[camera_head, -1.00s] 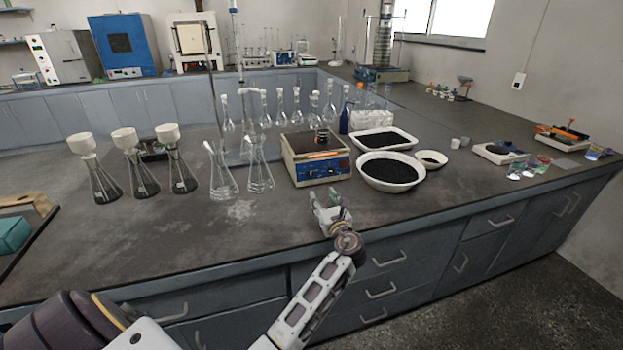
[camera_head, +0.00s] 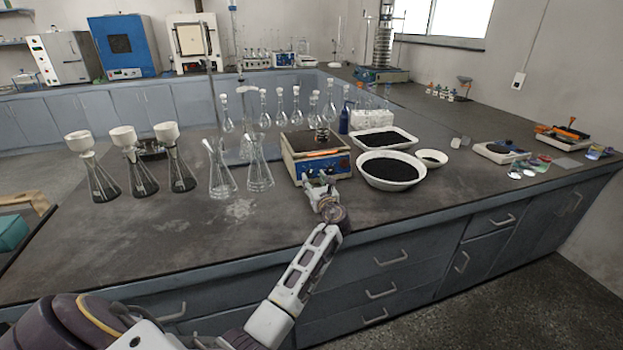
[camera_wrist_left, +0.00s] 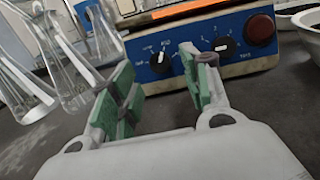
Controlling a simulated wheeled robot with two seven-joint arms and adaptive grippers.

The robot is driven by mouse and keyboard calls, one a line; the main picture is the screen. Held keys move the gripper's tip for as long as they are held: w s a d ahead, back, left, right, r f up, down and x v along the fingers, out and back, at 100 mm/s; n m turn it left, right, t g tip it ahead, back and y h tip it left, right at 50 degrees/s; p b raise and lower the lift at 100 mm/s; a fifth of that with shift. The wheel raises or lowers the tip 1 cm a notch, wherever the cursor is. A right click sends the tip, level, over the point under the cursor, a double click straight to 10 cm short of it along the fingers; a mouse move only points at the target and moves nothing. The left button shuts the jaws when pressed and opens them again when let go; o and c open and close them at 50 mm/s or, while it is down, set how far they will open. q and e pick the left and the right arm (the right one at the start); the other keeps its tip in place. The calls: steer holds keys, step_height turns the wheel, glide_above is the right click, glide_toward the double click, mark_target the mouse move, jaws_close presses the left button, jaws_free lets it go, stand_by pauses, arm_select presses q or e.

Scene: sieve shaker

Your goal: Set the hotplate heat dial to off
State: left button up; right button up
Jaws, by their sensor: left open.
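The hotplate (camera_head: 335,165) stands on the dark bench, with a blue front panel. In the left wrist view the panel (camera_wrist_left: 186,72) carries two black dials. The left dial (camera_wrist_left: 160,63) has small white labels around it and its white mark points roughly up. The right dial (camera_wrist_left: 225,47) has its white mark toward the left. Which one is the heat dial I cannot read for sure. My left gripper (camera_head: 319,186) is open and empty, close in front of the panel. Its green-padded fingers (camera_wrist_left: 160,85) are either side of the left dial in the picture; no contact is visible.
A red round button (camera_wrist_left: 260,28) sits right of the dials. Glass flasks (camera_head: 258,176) stand left of the hotplate. A white bowl of black grains (camera_head: 390,184) stands to its right. The bench front (camera_head: 190,240) is clear.

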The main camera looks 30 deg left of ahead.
mark_target(310, 174)
arm_select(q)
steer(key=shift+x, duration=1)
steer(key=shift+w+a+b, duration=0.3)
steer(key=shift+w+a, duration=0.15)
steer(key=shift+a, duration=0.1)
arm_select(e)
steer(key=shift+w+a+r, duration=0.1)
steer(key=shift+a+r, duration=0.1)
steer(key=shift+r, duration=0.35)
steer(key=shift+w+a+r, duration=0.1)
steer(key=shift+a+r, duration=0.05)
steer(key=shift+r, duration=0.4)
steer(key=shift+r, duration=0.1)
arm_select(q)
steer(key=c, duration=1)
steer(key=shift+c, duration=0.2)
arm_select(e)
steer(key=shift+f, duration=0.2)
